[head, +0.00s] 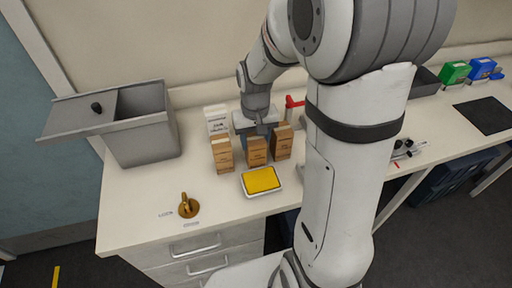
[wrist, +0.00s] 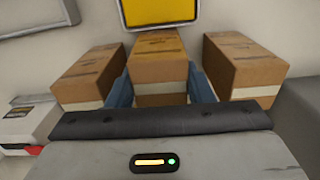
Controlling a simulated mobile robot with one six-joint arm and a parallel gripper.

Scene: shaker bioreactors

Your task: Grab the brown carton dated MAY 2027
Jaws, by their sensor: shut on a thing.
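Three brown cartons stand in a row on the white bench. The middle carton (head: 257,152) is between the blue fingers of my gripper (wrist: 161,92), which is shut on it. The same middle carton (wrist: 158,66) fills the centre of the wrist view. The left carton (head: 222,155) also shows at right in the wrist view (wrist: 243,64). The right carton (head: 282,142) also shows at left in the wrist view (wrist: 90,76). The printing on the cartons is too small to read, so I cannot tell which is dated MAY 2027.
A white carton (head: 215,120) stands behind the left brown one. A yellow-topped tray (head: 261,181) lies just in front of the middle carton. A grey bin (head: 147,135) is at left, a brass object (head: 188,206) near the front edge. The bench between them is clear.

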